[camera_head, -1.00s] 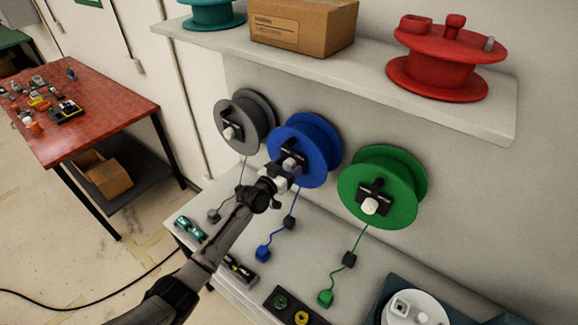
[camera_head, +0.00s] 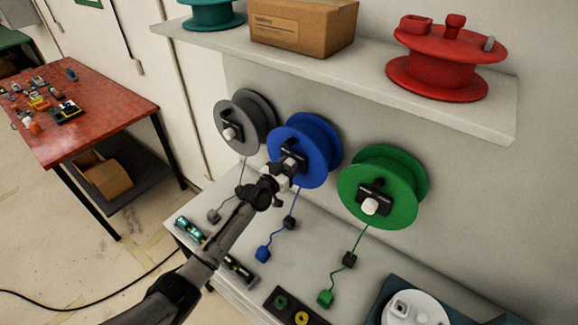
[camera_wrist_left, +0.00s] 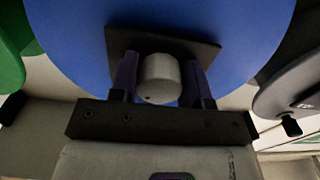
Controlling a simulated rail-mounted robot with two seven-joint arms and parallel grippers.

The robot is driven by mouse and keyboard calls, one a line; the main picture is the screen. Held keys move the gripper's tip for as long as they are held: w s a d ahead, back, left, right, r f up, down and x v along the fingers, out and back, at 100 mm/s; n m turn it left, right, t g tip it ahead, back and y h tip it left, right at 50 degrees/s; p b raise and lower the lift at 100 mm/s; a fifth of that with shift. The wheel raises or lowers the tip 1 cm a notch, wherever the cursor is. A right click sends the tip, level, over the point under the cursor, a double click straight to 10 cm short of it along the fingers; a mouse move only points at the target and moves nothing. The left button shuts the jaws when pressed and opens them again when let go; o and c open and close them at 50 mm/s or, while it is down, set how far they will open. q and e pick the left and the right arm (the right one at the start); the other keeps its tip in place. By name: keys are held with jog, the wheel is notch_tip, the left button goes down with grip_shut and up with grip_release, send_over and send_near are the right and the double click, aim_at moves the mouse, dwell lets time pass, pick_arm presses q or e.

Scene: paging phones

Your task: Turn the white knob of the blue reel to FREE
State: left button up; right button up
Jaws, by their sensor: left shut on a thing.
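The blue reel (camera_head: 319,150) is mounted on the wall between a grey reel and a green reel. Its white knob (camera_wrist_left: 161,78) sits on a dark plate (camera_wrist_left: 205,47) at the reel's centre. My left gripper (camera_head: 288,166) is at the reel's face. In the left wrist view its two fingers (camera_wrist_left: 160,80) stand on either side of the knob and are shut on it. In the head view the gripper mostly hides the knob. Its marking cannot be read. My right gripper is not in view.
The grey reel (camera_head: 257,118) and green reel (camera_head: 405,170) are close on either side. A shelf (camera_head: 340,75) above holds a box (camera_head: 300,28) and a red reel (camera_head: 440,75). The bench (camera_head: 310,260) below holds small parts. A red table (camera_head: 110,115) stands at left.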

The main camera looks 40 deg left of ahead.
pick_arm(q)
jog(key=shift+n, duration=0.3)
jog(key=shift+c, duration=0.2)
jog(key=n, duration=0.8)
jog(key=shift+d, duration=0.1)
jog(key=n+p, duration=0.1)
jog(key=n, duration=0.4)
jog(key=shift+r, duration=0.1)
jog(key=shift+n, duration=2.3)
jog(key=o, duration=0.9)
